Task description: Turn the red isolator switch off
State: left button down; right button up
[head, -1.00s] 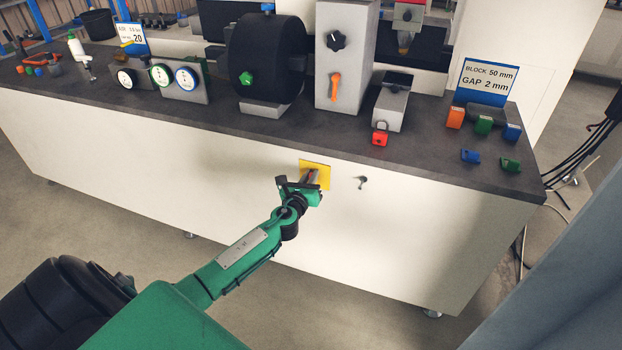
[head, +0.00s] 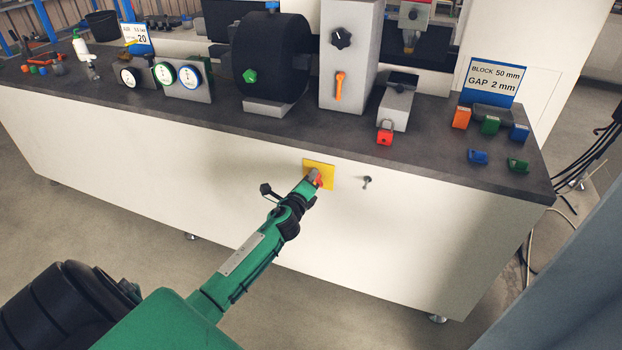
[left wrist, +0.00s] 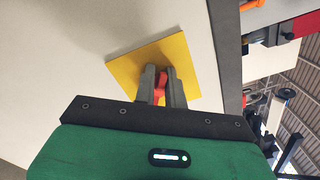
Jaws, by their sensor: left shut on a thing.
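The red isolator switch (left wrist: 160,82) sits on a yellow square plate (left wrist: 122,71) on the bench's white front panel. In the head view a little of the red switch (head: 318,180) shows at the yellow plate (head: 327,167). My left gripper (head: 314,176) is at the plate, shut on the red switch. In the left wrist view the two grey fingers of my left gripper (left wrist: 161,80) stand on either side of the red handle. Much of the switch is hidden by the fingers. My right gripper is not in view.
A small key-like fitting (head: 367,182) sticks out of the panel right of the plate. The dark bench top (head: 440,160) overhangs above. A red padlock-like block (head: 385,136) and coloured blocks (head: 490,125) stand on it. The panel left of the plate is bare.

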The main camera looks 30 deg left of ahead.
pick_arm(q)
jog(key=shift+d+f+n, duration=0.1)
jog(key=shift+f+n, duration=0.35)
jog(key=shift+n, duration=0.45)
jog(key=shift+f+n, duration=0.15)
jog(key=shift+n, duration=1.65)
jog(key=shift+f+n, duration=0.15)
jog(key=shift+n, duration=0.45)
jog(key=c, duration=1.6)
grip_release()
jog(key=shift+d, duration=0.1)
jog(key=shift+o, duration=0.2)
jog(key=shift+r, duration=0.2)
jog(key=shift+s, duration=0.1)
